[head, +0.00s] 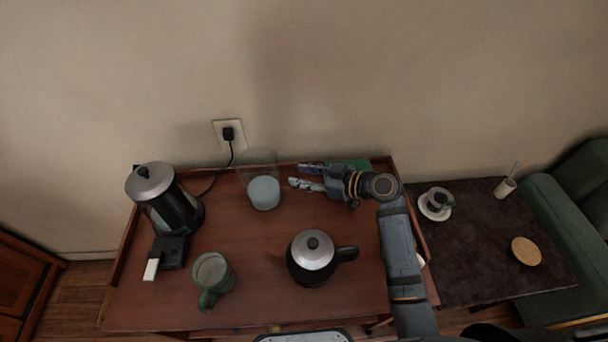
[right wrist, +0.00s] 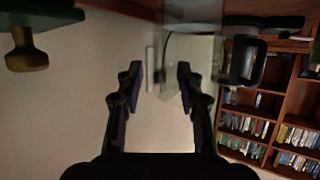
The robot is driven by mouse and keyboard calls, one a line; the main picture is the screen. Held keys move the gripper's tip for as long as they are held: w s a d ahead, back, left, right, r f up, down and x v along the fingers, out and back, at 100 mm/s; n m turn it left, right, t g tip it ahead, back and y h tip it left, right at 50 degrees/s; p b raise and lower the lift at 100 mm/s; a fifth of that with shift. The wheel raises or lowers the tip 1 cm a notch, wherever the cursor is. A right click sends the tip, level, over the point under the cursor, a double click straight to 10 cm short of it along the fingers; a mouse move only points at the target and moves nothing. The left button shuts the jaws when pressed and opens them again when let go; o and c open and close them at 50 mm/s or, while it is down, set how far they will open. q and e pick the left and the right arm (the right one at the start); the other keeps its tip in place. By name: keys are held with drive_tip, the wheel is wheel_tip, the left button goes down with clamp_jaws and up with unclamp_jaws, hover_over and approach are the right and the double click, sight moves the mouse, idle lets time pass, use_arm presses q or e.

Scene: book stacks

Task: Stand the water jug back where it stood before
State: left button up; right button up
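The water jug (head: 264,192) is a clear glass vessel with pale water in its lower part. It stands upright near the back edge of the wooden trolley top (head: 235,305), in front of the wall socket. My right gripper (head: 299,176) is to the right of the jug, its fingers pointing left towards it. The fingers are open with nothing between them, and a gap shows between them and the jug. My left gripper is not in view.
A black and steel kettle (head: 172,200) stands at the left, with a green mug (head: 214,272) in front. A black pot with a silver lid (head: 312,254) stands at front centre. A green item (head: 350,165) lies behind my right wrist. A dark side table (head: 480,255) is at the right.

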drive_tip(key=v, duration=1.2)
drive_tip(key=shift+r, duration=0.15)
